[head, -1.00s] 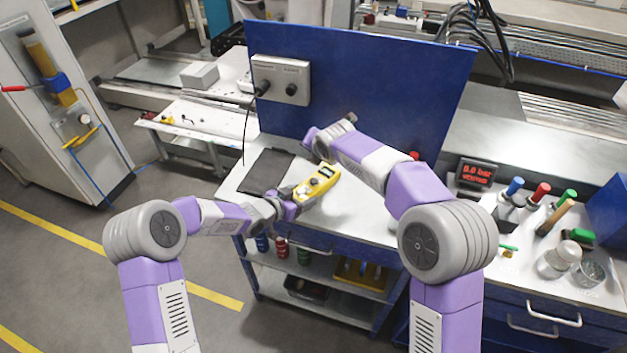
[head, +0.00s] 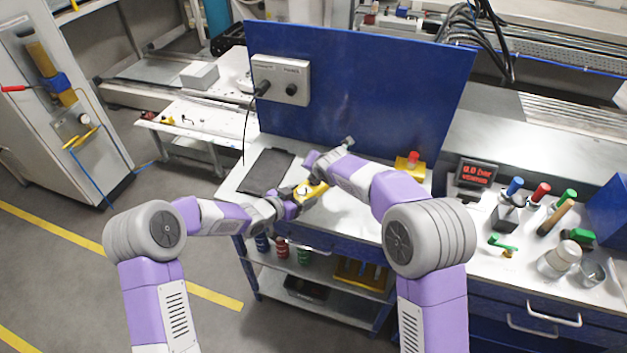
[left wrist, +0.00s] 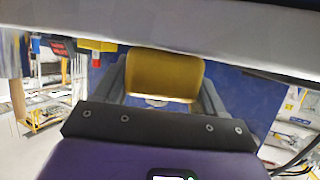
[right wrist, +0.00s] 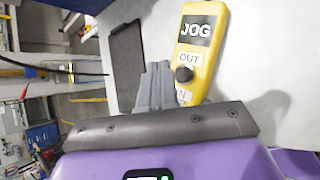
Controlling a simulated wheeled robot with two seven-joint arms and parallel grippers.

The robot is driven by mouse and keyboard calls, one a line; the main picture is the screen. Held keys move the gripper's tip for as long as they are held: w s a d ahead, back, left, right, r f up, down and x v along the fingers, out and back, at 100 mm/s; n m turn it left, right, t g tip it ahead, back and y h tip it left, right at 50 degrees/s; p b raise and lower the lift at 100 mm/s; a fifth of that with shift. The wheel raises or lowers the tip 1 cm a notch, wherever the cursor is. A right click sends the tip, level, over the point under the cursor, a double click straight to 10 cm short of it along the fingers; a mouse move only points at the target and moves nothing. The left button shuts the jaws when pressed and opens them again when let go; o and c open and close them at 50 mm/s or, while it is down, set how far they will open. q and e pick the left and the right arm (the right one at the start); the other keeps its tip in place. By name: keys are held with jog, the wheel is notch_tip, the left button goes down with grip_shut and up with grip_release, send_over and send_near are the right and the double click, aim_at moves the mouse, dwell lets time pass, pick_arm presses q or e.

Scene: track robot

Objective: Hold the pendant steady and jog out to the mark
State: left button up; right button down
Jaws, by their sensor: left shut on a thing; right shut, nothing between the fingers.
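The yellow pendant (head: 311,193) is held over the front left of the bench by my left gripper (head: 296,196). The left wrist view shows its yellow end (left wrist: 165,75) between the two fingers. In the right wrist view the pendant's face (right wrist: 204,55) reads JOG, OUT and IN, with a dark round knob or button between OUT and IN. My right gripper (right wrist: 157,72) is shut and empty, its tips just left of the OUT label; I cannot tell whether they touch. In the head view my right arm hides its fingers and part of the pendant. I cannot make out the mark.
A blue panel (head: 360,85) stands behind the pendant, with a grey socket box (head: 281,80). A dark mat (head: 265,172) lies left. A yellow box with a red button (head: 410,166), a red display (head: 475,174) and several coloured-handled tools stand right. A track runs behind.

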jog(key=shift+f, duration=0.85)
jog(key=shift+f, duration=0.1)
dwell(1.4)
jog(key=shift+f, duration=0.3)
jog(key=shift+f, duration=0.55)
dwell(2.0)
jog(key=shift+r, duration=0.1)
dwell(2.4)
jog(key=shift+r, duration=0.9)
